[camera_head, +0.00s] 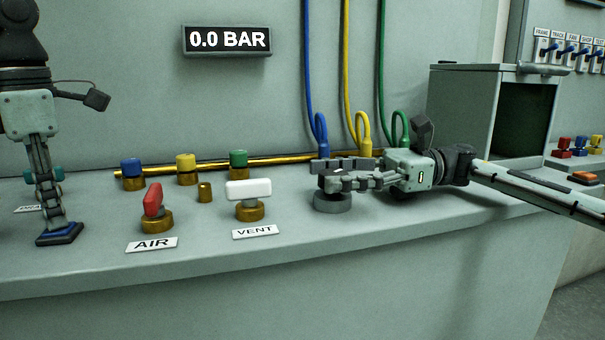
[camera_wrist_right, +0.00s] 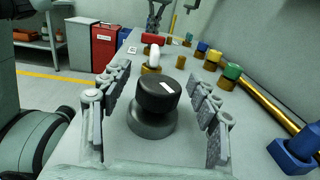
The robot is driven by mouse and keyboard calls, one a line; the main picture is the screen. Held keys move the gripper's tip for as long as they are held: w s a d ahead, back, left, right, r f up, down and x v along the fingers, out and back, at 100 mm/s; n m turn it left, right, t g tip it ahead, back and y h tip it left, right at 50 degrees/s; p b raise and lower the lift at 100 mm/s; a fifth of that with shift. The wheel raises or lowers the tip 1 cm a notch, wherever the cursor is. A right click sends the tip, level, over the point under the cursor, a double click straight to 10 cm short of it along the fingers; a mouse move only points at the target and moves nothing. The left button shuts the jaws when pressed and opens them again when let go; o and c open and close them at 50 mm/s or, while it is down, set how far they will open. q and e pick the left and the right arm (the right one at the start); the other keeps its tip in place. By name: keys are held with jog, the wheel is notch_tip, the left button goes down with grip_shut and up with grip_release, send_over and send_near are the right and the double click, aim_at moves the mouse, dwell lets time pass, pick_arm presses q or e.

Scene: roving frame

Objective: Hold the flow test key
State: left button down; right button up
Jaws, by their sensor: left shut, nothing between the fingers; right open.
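A black round knob (camera_wrist_right: 158,95) with a white mark stands on a grey round base (camera_wrist_right: 152,124); it appears to be the flow test key, though no label for it is readable. In the head view its grey base (camera_head: 333,203) shows, with the top mostly hidden by my right gripper (camera_head: 325,173). My right gripper (camera_wrist_right: 160,84) is open, with one finger on each side of the knob and visible gaps in the wrist view. My left gripper (camera_head: 60,235) is shut and empty, pointing down at the bench's left end.
A red AIR handle (camera_head: 153,199) and a white VENT handle (camera_head: 249,189) stand left of the knob. Blue, yellow and green capped fittings (camera_head: 186,163) line a brass pipe (camera_head: 268,162). Coloured hoses (camera_head: 347,70) hang behind my right gripper. An open grey box (camera_head: 463,115) stands right. The gauge (camera_head: 228,39) reads 0.0 BAR.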

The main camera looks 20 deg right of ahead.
jog(key=shift+c, duration=0.5)
jog(key=c, duration=1.1)
